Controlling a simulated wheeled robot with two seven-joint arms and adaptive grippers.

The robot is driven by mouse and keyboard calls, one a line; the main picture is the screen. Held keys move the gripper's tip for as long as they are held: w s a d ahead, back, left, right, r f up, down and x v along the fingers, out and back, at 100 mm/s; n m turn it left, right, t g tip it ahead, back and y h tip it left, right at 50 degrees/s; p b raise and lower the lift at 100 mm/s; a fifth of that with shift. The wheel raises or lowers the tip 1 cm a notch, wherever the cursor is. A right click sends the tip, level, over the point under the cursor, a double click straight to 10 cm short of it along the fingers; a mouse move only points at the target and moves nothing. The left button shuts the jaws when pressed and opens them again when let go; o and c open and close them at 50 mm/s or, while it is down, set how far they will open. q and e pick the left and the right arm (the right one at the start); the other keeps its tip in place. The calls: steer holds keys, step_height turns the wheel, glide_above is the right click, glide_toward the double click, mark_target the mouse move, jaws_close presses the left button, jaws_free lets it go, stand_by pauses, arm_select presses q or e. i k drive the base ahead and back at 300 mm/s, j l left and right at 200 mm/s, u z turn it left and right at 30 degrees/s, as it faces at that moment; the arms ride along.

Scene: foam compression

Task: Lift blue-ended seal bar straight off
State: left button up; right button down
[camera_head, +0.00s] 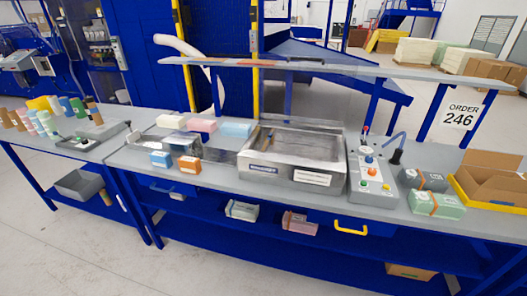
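A metal vacuum-sealer-like machine (258,170) with a shallow open basin stands in the middle of the bench. I cannot make out a distinct blue-ended seal bar at this size. A small blue-and-white block (160,159) and an orange-and-white block (189,164) sit left of the machine, near the bench's front edge. Neither of my grippers shows in this view, and no arm is near the machine.
A grey control box (372,183) with coloured knobs stands right of the machine. Strapped bundles (437,204) and a yellow tray (466,190) with a cardboard box lie farther right. Pink (202,125) and pale blue blocks (236,130) sit behind. A raised shelf (330,67) spans the back.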

mark_target(268, 143)
steer(key=i+j, duration=0.2)
steer(key=j, duration=0.15)
steer(key=i+j, duration=0.15)
steer(key=j, duration=0.25)
steer(key=i+j, duration=0.2)
steer(key=j, duration=0.15)
steer(key=i+j, duration=0.2)
steer(key=j, duration=0.15)
steer(key=i+j, duration=0.15)
steer(key=j, duration=0.25)
steer(key=i+j, duration=0.2)
steer(key=j, duration=0.15)
